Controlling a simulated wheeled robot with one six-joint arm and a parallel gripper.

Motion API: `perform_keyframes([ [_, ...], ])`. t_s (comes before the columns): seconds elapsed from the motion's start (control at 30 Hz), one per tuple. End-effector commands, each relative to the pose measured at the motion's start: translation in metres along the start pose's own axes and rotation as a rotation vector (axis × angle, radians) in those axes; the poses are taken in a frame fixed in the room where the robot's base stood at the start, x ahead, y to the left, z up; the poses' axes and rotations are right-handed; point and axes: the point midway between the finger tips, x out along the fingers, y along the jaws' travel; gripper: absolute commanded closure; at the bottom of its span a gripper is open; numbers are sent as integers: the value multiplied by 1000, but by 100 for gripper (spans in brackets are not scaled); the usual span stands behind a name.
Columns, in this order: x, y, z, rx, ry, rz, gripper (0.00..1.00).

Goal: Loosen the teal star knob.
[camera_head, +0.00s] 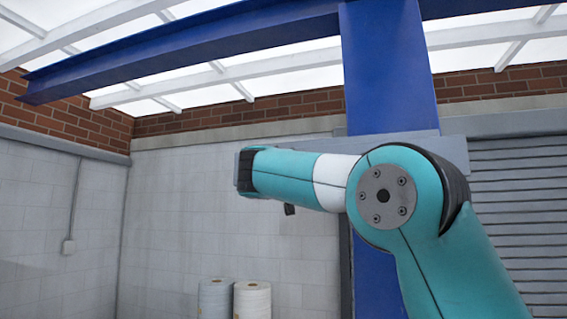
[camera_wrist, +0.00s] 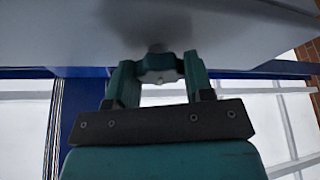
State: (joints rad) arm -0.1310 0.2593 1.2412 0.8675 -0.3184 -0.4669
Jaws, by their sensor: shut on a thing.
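In the wrist view, a lobed knob (camera_wrist: 159,66) sits between my two teal fingers. My gripper (camera_wrist: 158,73) is shut on the knob, one finger on each side. The knob's stem and far side are hidden. In the head view my arm reaches left, and I cannot make out the fingers or the knob there.
In the head view, a grey horizontal bar (camera_head: 452,152) runs behind my arm, in front of a blue column (camera_head: 388,75). Two upright rolls, one grey (camera_head: 214,300) and one white (camera_head: 252,300), stand below. A grey shutter (camera_head: 520,210) is at right. Left of my arm is open room.

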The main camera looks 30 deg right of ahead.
Motion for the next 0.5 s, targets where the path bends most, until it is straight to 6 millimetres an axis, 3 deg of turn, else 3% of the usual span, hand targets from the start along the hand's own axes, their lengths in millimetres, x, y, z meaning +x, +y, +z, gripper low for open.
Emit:
perform_keyframes([
  [0.5,1,3,-3,-438,0,-183,76],
])
